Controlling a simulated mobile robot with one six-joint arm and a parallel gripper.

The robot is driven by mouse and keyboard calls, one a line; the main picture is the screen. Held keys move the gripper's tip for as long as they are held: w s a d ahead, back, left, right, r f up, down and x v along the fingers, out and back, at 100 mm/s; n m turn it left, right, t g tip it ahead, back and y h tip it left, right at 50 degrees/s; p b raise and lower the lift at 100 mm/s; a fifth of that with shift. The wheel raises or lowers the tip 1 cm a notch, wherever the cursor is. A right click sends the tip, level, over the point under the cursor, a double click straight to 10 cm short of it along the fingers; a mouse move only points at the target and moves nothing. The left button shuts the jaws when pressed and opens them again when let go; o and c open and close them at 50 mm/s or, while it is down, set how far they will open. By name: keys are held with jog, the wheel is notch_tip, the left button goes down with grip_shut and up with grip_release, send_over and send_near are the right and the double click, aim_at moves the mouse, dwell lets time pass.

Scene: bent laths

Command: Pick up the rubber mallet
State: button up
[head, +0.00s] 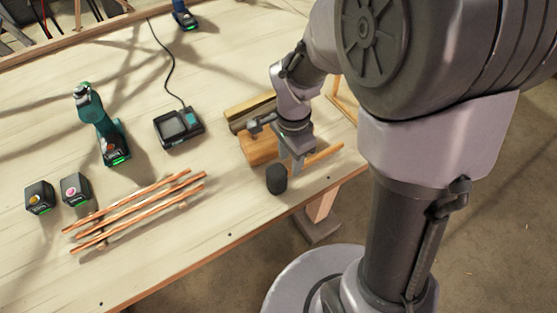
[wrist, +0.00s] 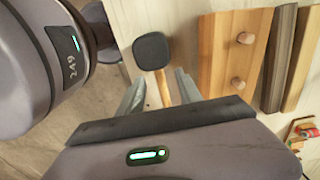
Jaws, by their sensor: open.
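The rubber mallet has a black head (head: 277,179) and a light wooden handle (head: 326,154). It lies on the workbench near its front right edge. In the wrist view the black head (wrist: 152,51) is beyond my fingers, and the handle (wrist: 163,88) runs back between them. My gripper (head: 296,166) is above the handle, close behind the head. In the wrist view my gripper (wrist: 160,92) is open, with one finger on each side of the handle. Part of the handle is hidden by my gripper body.
A wooden block with pegs (wrist: 237,55) lies right beside the mallet, with dark and light laths (wrist: 278,60) next to it. Copper-coloured rods (head: 135,212), a charger (head: 178,127), a green drill (head: 103,125) and two batteries (head: 75,189) are further left. The bench edge (head: 230,234) is close.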

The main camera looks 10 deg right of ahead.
aim_at(307, 163)
jog(key=f+b, duration=0.1)
jog(key=f, duration=0.1)
jog(key=f+b, duration=0.1)
jog(key=f, duration=0.3)
jog(key=shift+d+f+b, duration=0.3)
jog(key=shift+d+b, duration=0.1)
jog(key=shift+r, duration=0.15)
jog(key=shift+c, duration=0.9)
grip_shut()
